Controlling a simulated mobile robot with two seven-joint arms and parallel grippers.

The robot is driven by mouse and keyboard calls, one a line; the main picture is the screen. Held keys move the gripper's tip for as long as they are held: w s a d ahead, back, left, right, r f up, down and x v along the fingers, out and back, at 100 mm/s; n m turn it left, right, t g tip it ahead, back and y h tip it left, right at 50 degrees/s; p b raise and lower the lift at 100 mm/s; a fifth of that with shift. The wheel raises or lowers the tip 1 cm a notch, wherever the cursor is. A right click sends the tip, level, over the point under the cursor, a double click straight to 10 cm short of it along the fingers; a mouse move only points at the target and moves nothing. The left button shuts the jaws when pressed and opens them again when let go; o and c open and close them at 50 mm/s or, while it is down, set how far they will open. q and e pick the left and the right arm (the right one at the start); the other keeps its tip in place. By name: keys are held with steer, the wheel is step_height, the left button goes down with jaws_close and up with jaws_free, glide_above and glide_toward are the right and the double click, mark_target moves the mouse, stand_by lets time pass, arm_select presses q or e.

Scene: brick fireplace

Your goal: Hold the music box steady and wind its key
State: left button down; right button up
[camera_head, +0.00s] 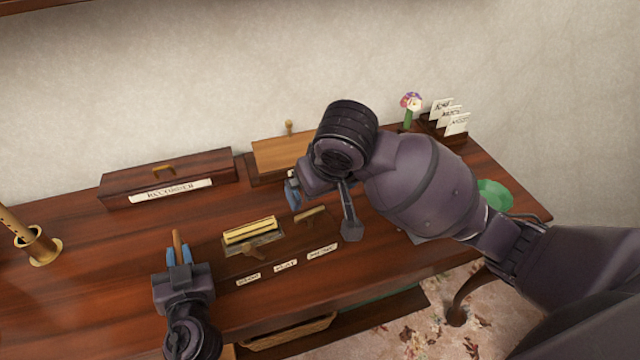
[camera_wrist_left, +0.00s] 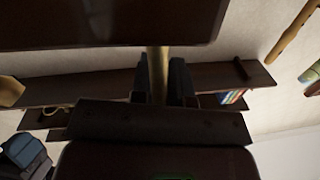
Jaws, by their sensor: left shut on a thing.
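A wooden box with a light-brown top (camera_head: 278,153), which looks like the music box, stands at the back of the desk. A small wooden peg (camera_head: 289,128) shows at its back edge, perhaps the key. My right arm hides the box's right part. My right gripper (camera_head: 293,190) is in front of the box; whether it touches it or is open cannot be seen. My left gripper (camera_head: 179,254) is at the front left, apart from the box, shut on a slim wooden stick (camera_head: 177,240). In the left wrist view the stick (camera_wrist_left: 158,75) is between the fingers.
A long dark case labelled RECORDER (camera_head: 168,182) lies left of the box. A brass stand (camera_head: 39,247) is at far left. A dark holder (camera_head: 250,239) sits mid-desk. A flower vase (camera_head: 408,116) and card rack (camera_head: 447,128) are at back right. The front left desktop is clear.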

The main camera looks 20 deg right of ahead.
arm_select(q)
steer(key=c, duration=1)
jaws_free()
steer(key=shift+s, duration=0.1)
